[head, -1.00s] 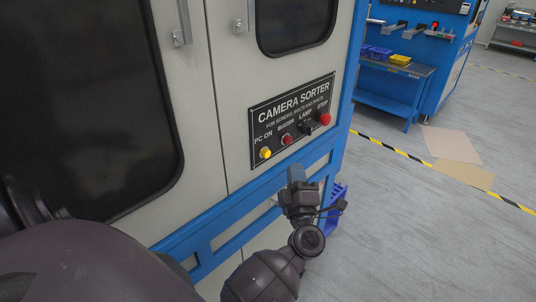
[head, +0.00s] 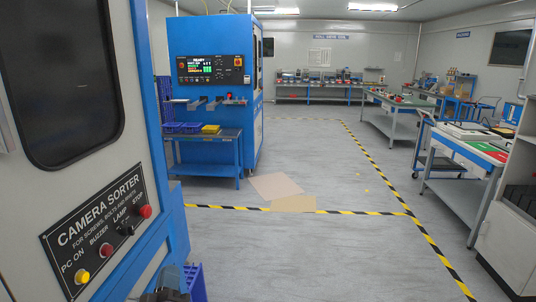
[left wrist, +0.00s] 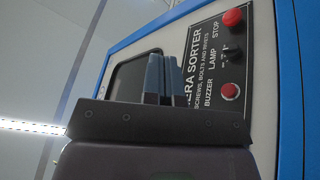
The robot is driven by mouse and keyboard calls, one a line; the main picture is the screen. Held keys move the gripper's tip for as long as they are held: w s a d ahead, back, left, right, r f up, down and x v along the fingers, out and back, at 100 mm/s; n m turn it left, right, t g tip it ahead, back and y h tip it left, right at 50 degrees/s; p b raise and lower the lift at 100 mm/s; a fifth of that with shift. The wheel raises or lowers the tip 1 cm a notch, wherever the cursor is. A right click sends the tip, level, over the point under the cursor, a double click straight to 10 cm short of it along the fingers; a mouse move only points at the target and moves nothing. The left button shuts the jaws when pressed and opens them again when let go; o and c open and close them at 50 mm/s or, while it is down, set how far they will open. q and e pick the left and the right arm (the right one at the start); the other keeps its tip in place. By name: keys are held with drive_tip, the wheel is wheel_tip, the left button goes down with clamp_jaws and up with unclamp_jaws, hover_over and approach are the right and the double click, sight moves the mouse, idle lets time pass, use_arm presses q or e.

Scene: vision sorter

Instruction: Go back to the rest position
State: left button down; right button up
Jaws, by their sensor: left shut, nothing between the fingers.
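My left gripper (head: 170,279) shows at the bottom edge of the head view, mostly cut off, in front of the camera sorter's lower frame. In the left wrist view its two blue-grey fingers (left wrist: 163,78) are together, with nothing seen between them. The camera sorter's black control panel (head: 97,236) is left of the gripper in the head view. It carries a yellow button, red buttons and a dark lamp switch. The same panel (left wrist: 216,55) lies behind the fingers in the left wrist view; I cannot judge the gap. My right gripper is in neither view.
A blue machine (head: 210,104) with a screen stands ahead, with a blue bench (head: 205,158) of bins before it. A worktable (head: 468,150) and a cabinet (head: 508,235) stand at the right. A purple-blue crate (head: 196,283) is near the gripper.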

use_arm(q)
drive_tip(key=s+a+f+m+g+h, duration=0.15)
drive_tip(key=s+f+m+g, duration=0.25)
drive_tip(key=f, duration=0.4)
drive_tip(key=s+f+m+g+h, duration=0.25)
drive_tip(key=s+f+m, duration=0.2)
drive_tip(key=f, duration=0.25)
drive_tip(key=s+a+f+g+y, duration=0.1)
drive_tip(key=s+a+f+g, duration=0.1)
drive_tip(key=s+f, duration=0.2)
drive_tip(key=s+a+f+g+y, duration=0.1)
drive_tip(key=s+f, duration=0.4)
drive_tip(key=s, duration=0.5)
drive_tip(key=shift+s+a+f+m+g+y, duration=0.3)
drive_tip(key=shift+a+m+g, duration=0.15)
drive_tip(key=shift+a+g, duration=0.5)
